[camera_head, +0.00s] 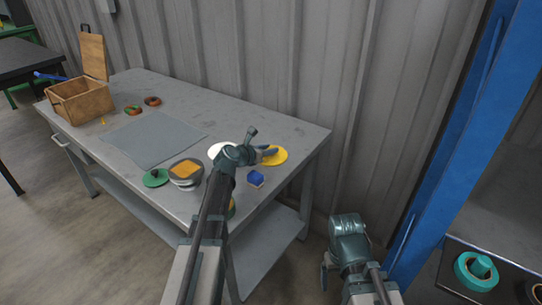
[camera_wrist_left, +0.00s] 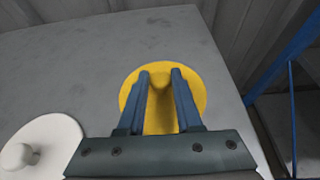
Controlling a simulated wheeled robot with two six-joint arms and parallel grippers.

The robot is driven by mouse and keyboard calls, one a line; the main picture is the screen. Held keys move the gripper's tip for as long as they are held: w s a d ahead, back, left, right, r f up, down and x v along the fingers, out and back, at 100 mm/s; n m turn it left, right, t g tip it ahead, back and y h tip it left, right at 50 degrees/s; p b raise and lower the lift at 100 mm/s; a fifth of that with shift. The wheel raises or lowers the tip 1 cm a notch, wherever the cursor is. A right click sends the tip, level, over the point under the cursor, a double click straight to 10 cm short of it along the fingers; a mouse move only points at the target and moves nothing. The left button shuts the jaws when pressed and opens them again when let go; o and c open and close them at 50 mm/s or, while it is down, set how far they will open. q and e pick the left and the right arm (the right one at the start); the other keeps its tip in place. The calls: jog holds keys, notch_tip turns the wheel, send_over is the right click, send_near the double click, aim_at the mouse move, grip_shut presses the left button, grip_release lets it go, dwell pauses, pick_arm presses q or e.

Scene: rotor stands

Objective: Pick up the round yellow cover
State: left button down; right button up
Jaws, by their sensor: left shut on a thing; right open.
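The round yellow cover (camera_head: 278,157) is at the right end of the grey table. In the left wrist view it is a yellow disc (camera_wrist_left: 196,88) with a raised knob in its middle. My left gripper (camera_head: 267,153) is shut on this knob, one blue finger on each side of it (camera_wrist_left: 161,80). I cannot tell whether the cover touches the table or is slightly raised. My right gripper (camera_head: 325,275) is open, low beside the table's right end and partly hidden by its own wrist.
A white knobbed lid (camera_wrist_left: 62,142) lies left of the cover, and a blue block (camera_head: 255,178) in front. Further left are a grey pot (camera_head: 184,183), a green lid (camera_head: 156,178), a grey mat (camera_head: 150,138) and a wooden box (camera_head: 82,104). A blue post (camera_head: 455,130) stands right.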

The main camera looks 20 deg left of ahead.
dwell(0.4)
pick_arm(q)
notch_tip(320, 180, up, 10)
jog(key=p, duration=1)
